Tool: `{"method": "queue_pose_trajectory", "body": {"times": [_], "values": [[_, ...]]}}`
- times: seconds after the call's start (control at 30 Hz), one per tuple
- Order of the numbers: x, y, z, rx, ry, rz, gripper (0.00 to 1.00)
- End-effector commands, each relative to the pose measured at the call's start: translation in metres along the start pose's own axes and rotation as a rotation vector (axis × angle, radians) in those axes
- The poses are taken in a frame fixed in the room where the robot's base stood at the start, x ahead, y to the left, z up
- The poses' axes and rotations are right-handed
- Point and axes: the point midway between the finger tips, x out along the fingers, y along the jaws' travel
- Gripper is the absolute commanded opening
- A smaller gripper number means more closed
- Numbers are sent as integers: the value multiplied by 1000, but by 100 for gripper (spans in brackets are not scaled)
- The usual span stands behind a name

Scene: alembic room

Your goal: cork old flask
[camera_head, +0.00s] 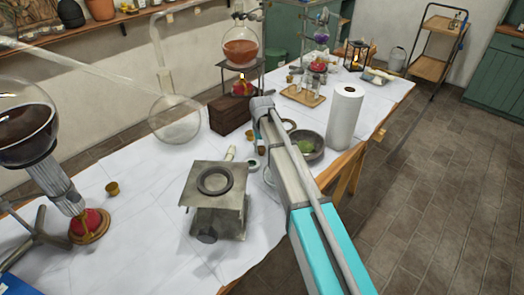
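Which vessel is the old flask I cannot tell for sure. A round glass flask with dark liquid (28,125) is at the far left, above a red-bodied burner (88,225). An empty clear round vessel (174,120) with a long glass tube stands near the back edge. A flask with orange-brown liquid (241,50) sits on a dark stand above another burner (242,87). A small brown cork-like piece (112,188) lies on the white cloth at the left. My arm crosses the right middle of the view; its gripper is not visible.
A metal box-shaped device (215,200) stands at the table front. The cloth is clear at left centre; open floor is at right.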

Motion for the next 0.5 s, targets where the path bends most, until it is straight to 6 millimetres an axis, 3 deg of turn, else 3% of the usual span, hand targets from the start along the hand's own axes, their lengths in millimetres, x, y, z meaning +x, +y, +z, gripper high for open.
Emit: {"method": "queue_pose_trajectory", "body": {"times": [0.03, 0.1, 0.5], "values": [[0, 0, 0, 0, 0, 0, 18], [0, 0, 0, 0, 0, 0, 7], [-4, 0, 0, 0, 0, 0, 6]]}}
